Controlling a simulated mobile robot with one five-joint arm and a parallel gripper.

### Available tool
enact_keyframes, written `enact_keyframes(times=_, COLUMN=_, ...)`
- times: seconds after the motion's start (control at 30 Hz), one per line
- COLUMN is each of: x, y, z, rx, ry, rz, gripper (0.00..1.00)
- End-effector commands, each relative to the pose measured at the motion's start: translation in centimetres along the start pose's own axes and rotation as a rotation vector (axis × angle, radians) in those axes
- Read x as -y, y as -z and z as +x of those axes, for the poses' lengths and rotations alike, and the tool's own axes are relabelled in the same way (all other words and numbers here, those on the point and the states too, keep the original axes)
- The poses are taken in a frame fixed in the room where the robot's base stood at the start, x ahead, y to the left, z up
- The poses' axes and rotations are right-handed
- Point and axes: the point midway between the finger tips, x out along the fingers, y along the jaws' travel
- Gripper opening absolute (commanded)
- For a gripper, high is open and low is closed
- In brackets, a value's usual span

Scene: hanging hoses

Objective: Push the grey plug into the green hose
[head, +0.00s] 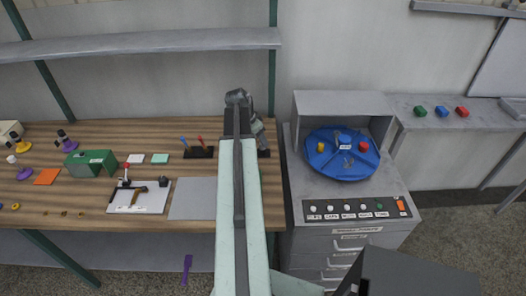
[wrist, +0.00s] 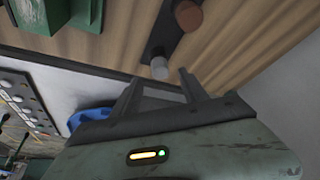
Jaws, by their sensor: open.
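My gripper (wrist: 159,86) is open in the wrist view, with its two dark fingers apart and nothing held between them. A short grey cylinder (wrist: 160,68), possibly the grey plug, stands on a dark strip just beyond the fingertips, apart from them. A brown cylinder (wrist: 188,15) stands farther along that strip. In the head view my arm reaches forward over the right part of the wooden bench, and its links hide part of the scene there. I cannot make out a green hose in either view.
The wooden bench (head: 120,222) holds a green box (head: 90,163), a white board (head: 140,197) and a dark pen rack (head: 199,152). A grey cabinet with a blue turntable (head: 342,170) stands to the right. A grey mat (head: 193,207) lies bare on the bench.

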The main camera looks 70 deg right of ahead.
Motion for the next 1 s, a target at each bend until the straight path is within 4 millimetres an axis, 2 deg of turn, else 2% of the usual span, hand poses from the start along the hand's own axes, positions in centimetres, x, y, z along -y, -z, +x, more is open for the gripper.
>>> enact_keyframes(times=0.03, x=0.1, y=-0.3, z=1.9, rx=0.000, ry=0.000, rz=0.001, gripper=0.51)
enact_keyframes(times=0.1, x=0.1, y=-0.3, z=3.0, rx=0.000, ry=0.000, rz=0.001, gripper=0.51)
enact_keyframes(times=0.37, x=0.0, y=0.0, z=3.0, rx=0.000, ry=0.000, rz=-0.001, gripper=0.51)
enact_keyframes(times=0.4, x=0.0, y=0.0, z=3.0, rx=0.000, ry=0.000, rz=-0.001, gripper=0.46)
enact_keyframes(times=0.57, x=0.0, y=0.0, z=3.0, rx=0.000, ry=0.000, rz=0.000, gripper=0.01)
enact_keyframes(times=0.87, x=0.0, y=0.1, z=2.9, rx=0.000, ry=-0.001, rz=0.000, gripper=0.00)
enact_keyframes(times=1.0, x=0.0, y=0.5, z=1.9, rx=0.000, ry=-0.001, rz=0.001, gripper=0.00)
